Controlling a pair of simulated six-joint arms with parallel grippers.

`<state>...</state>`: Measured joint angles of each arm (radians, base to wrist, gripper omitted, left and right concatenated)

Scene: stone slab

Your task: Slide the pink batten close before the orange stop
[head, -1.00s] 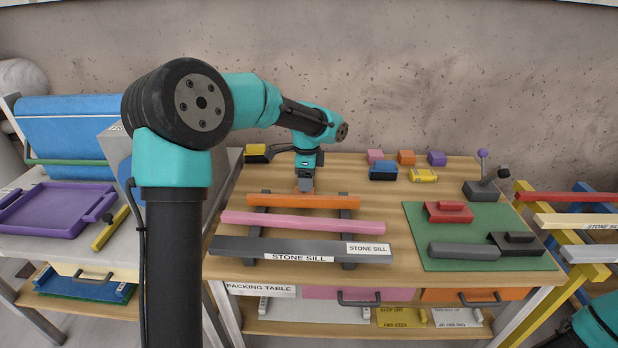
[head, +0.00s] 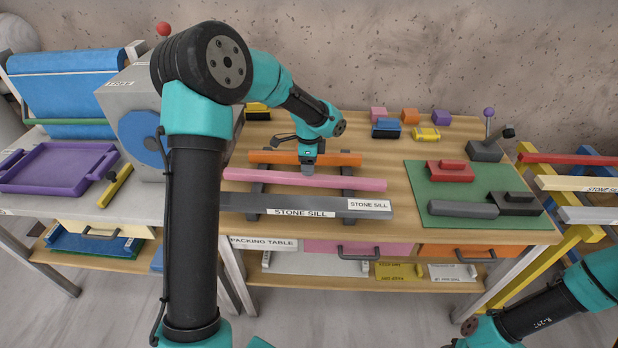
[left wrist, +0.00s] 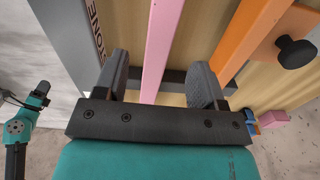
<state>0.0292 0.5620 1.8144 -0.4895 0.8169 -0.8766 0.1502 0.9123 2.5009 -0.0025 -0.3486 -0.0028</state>
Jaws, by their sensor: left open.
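The pink batten (head: 345,184) lies across two dark rails, between the orange stop (head: 345,159) behind it and the grey stone sill (head: 240,200) in front. A narrow gap separates it from the stop. My left gripper (head: 308,170) points down at the pink batten near its middle. In the left wrist view my open fingers (left wrist: 161,90) are on either side of the pink batten (left wrist: 158,50), with space on both sides. The orange stop (left wrist: 247,38) runs to the right of the fingers there, with a black knob on it.
A green mat (head: 425,176) with red and dark blocks is on the table's right. Several small coloured blocks stand at the back. A purple tray (head: 100,182) is on the left bench. Bare wood (head: 375,143) lies behind the stop.

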